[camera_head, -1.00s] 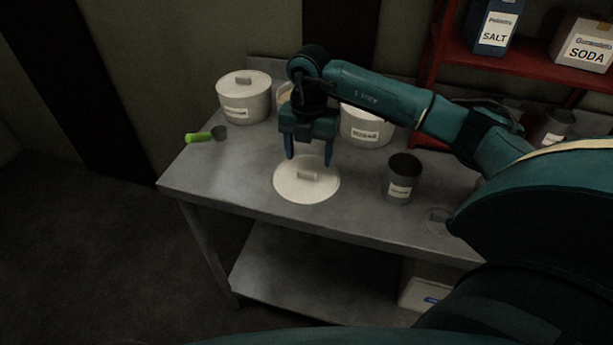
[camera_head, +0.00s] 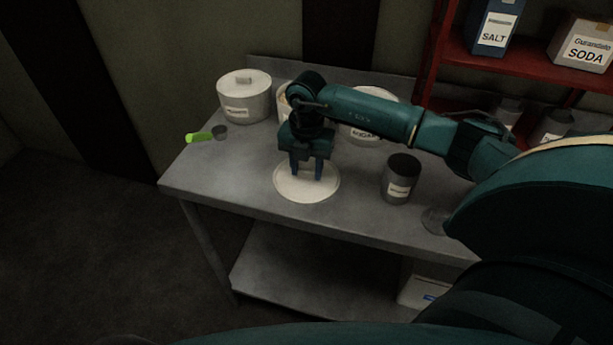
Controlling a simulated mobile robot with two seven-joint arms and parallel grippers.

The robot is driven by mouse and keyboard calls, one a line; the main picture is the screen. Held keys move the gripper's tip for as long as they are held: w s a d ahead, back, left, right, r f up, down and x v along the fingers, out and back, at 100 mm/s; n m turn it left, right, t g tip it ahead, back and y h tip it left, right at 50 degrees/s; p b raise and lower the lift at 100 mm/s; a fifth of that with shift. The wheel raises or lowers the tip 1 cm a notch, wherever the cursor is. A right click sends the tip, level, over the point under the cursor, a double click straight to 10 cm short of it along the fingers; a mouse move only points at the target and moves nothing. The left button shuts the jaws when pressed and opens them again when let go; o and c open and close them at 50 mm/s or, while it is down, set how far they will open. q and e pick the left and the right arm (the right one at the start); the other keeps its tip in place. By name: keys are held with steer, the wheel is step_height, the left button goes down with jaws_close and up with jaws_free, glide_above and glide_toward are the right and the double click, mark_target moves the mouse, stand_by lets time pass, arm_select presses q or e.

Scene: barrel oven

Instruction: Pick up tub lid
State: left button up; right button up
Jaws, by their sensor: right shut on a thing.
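The tub lid (camera_head: 306,193) is a round, cream-white disc lying flat near the front edge of the grey metal table. My right gripper (camera_head: 307,177) is directly above the lid's middle, pointing down, its blue fingers shut on the lid's small handle. The fingers hide most of the handle. The lid looks to be resting on the table. My left gripper is not in view.
A lidded white tub (camera_head: 244,97) stands at the table's back left, with other white tubs (camera_head: 367,130) partly behind my right arm. A green-handled scoop (camera_head: 199,137) lies at left. A dark can (camera_head: 401,179) stands right of the lid. A red shelf (camera_head: 525,62) is at back right.

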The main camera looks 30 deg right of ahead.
steer(key=c, duration=0.3)
steer(key=shift+c, duration=0.2)
